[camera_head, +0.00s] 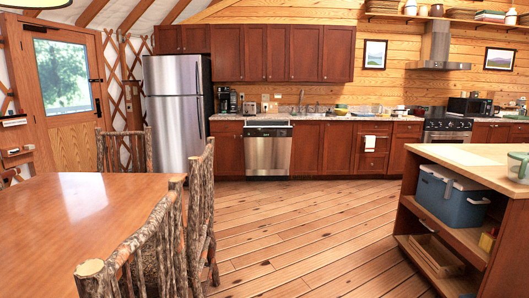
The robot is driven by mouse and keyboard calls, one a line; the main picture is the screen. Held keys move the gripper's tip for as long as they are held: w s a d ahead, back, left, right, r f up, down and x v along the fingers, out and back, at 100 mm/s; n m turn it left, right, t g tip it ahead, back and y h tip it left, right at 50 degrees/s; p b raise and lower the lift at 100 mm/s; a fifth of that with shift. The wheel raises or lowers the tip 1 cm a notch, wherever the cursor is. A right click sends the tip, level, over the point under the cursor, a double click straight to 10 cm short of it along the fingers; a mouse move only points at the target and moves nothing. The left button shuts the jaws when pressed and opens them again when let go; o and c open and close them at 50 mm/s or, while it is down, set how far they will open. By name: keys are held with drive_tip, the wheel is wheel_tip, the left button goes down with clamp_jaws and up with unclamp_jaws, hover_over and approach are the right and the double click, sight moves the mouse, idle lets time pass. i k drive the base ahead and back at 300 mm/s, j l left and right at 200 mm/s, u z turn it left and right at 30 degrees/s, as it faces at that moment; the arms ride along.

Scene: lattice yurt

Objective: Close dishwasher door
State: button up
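The dishwasher (267,154) stands in the far row of red-brown cabinets, left of the sink. Its door has a stainless steel front with a black control strip along the top. A pale grey band shows above the door's top edge, and the door looks slightly ajar, tilted out at the top. The distance makes the exact gap hard to tell. My gripper is not in view.
Open plank floor (290,220) leads to the dishwasher. A wooden table (70,220) with log-frame chairs (200,210) stands at the left. An island (480,155) holding a blue cooler (450,197) is at the right. A steel fridge (175,110) stands left of the cabinets.

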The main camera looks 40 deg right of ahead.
sight(261, 152)
drive_tip(key=i+l+z, duration=0.6)
drive_tip(key=i, duration=0.45)
drive_tip(key=i+l+z, duration=0.3)
drive_tip(key=i, duration=0.25)
drive_tip(key=i+z, duration=0.3)
drive_tip(key=i, duration=0.25)
drive_tip(key=i+l, duration=0.1)
drive_tip(key=i, duration=3.7)
drive_tip(key=i+u, duration=0.25)
drive_tip(key=i, duration=0.2)
drive_tip(key=i+l+u, duration=0.15)
drive_tip(key=i+u, duration=0.15)
drive_tip(key=i, duration=0.15)
drive_tip(key=i+l+u, duration=0.25)
drive_tip(key=i, duration=0.2)
drive_tip(key=i+l+u, duration=0.3)
drive_tip(key=i, duration=0.15)
